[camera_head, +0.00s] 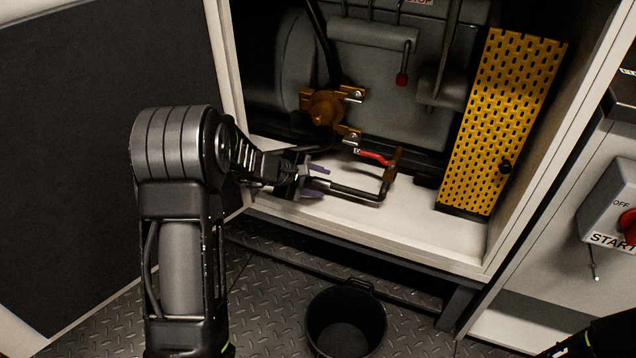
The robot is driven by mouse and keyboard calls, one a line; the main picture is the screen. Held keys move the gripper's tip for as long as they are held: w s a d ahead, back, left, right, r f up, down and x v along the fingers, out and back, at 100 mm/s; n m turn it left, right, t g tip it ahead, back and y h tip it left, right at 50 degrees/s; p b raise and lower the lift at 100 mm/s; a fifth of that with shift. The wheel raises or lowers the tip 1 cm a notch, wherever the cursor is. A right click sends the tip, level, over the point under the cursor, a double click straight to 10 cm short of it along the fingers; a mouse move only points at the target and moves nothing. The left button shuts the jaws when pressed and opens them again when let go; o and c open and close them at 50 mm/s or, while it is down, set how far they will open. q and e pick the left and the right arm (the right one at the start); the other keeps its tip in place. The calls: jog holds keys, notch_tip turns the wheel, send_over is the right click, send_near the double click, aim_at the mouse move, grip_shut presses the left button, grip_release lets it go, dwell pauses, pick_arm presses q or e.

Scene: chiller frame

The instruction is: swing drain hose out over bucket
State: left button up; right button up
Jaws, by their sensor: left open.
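The drain hose (355,192) is a dark bent tube low inside the open cabinet. It runs left from an elbow below a brown upright fitting (392,165), above the white cabinet floor. My left gripper (317,181) is open at the left end of the hose. Its purplish fingers appear on either side of that end; I cannot tell whether they touch it. The black bucket (346,318) stands upright on the floor in front of the cabinet and looks empty. The hose is inside the cabinet, behind the bucket. My right gripper is out of view.
A red valve lever (373,157) is just behind the hose. A yellow perforated panel (500,120) stands to the right in the cabinet. A brass-coloured fitting (322,107) is above. The cabinet's front sill (400,250) lies between hose and bucket. A start switch box (612,205) is far right.

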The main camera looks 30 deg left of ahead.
pick_arm(q)
jog(key=shift+c, duration=0.3)
grip_shut()
dwell(1.0)
